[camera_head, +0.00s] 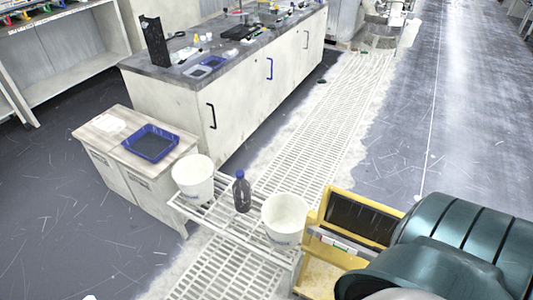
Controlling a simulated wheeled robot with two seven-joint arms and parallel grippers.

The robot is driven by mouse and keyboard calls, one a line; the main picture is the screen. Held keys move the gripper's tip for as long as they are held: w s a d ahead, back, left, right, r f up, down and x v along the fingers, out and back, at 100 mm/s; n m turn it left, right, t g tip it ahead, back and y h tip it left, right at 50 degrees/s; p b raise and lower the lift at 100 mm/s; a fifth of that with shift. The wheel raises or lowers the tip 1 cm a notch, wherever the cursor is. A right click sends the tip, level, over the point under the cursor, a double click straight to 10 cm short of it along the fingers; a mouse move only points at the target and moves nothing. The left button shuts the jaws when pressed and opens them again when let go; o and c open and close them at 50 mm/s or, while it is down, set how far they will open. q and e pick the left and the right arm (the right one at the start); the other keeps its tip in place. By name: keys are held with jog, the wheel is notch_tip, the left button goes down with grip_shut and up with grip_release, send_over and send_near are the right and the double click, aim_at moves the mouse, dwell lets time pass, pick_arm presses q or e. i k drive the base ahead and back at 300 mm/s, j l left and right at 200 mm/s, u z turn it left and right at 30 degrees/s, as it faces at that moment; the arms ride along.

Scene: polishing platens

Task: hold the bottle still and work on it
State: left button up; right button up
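The bottle (241,193) is dark with a blue cap. It stands upright on a white slatted rack (215,215), between a white bucket (193,179) on its left and another white bucket (284,219) on its right. The right bucket's rim is close to the bottle. Nothing is seen holding the bottle. Neither of my grippers can be made out in this view, so I cannot see how they stand relative to the bottle.
A low cabinet (115,155) with a blue tray (151,143) stands left of the rack. A long grey-topped counter (165,69) lies behind. A yellow-framed unit (318,240) and a large teal machine (470,240) crowd the right. Slatted white floor grating (310,150) runs back, clear.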

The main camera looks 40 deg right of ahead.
aim_at(242, 189)
jog(key=i+j+z, duration=0.25)
jog(key=z, duration=0.15)
jog(key=i+j+z, duration=0.25)
jog(key=z, duration=0.15)
jog(key=i+j+z, duration=0.15)
jog(key=j+z, duration=0.25)
jog(key=i+j+z, duration=0.1)
jog(key=j+z, duration=0.3)
jog(key=j, duration=0.1)
